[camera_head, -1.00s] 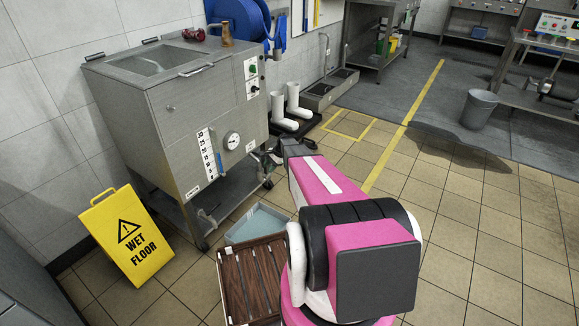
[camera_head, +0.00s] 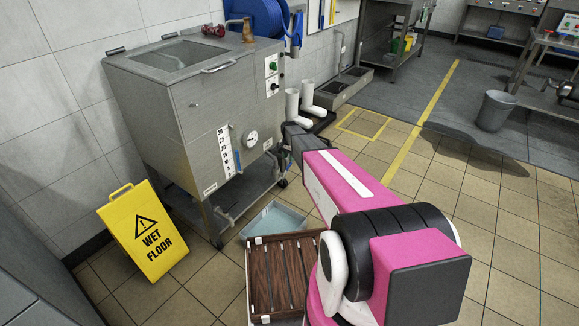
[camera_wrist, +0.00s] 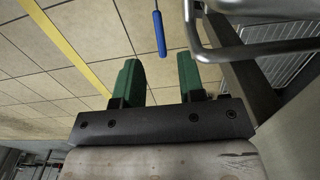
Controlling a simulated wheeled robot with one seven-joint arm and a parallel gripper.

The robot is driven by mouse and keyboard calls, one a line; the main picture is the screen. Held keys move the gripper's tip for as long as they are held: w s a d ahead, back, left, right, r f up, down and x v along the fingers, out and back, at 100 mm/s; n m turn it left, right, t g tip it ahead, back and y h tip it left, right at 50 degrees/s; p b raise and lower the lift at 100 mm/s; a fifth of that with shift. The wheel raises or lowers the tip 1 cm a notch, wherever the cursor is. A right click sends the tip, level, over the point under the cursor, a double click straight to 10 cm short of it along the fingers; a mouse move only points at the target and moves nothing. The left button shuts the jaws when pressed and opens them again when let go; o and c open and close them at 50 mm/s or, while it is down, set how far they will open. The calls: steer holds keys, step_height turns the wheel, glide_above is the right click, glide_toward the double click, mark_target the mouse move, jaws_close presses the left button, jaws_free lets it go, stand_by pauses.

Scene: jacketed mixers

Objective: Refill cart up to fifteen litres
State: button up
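The steel cart (camera_head: 165,125), a boxy tank with a lidded top, stands left of centre in the head view. Its front has a white scale (camera_head: 225,152) with marks including 30, 25, 20 and 15, and a blue strip (camera_head: 238,160) beside it. A round dial (camera_head: 251,138) sits to the right. I cannot read the liquid level. My gripper (camera_wrist: 160,72) shows two green fingers apart with nothing between them in the wrist view. A blue handle (camera_wrist: 160,35) on a thin rod lies beyond the fingertips, apart from them. In the head view my arm hides most of the gripper.
A yellow wet-floor sign (camera_head: 143,232) stands left of the cart. A grey-blue tray (camera_head: 273,219) and a brown slatted rack (camera_head: 282,278) lie near my arm. White boots (camera_head: 293,103) stand behind. A grey bin (camera_head: 495,110) is far right. Tiled floor at right is clear.

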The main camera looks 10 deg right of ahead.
mark_target(289, 165)
step_height(289, 165, down, 6)
steer(key=shift+f, duration=0.2)
jaws_close()
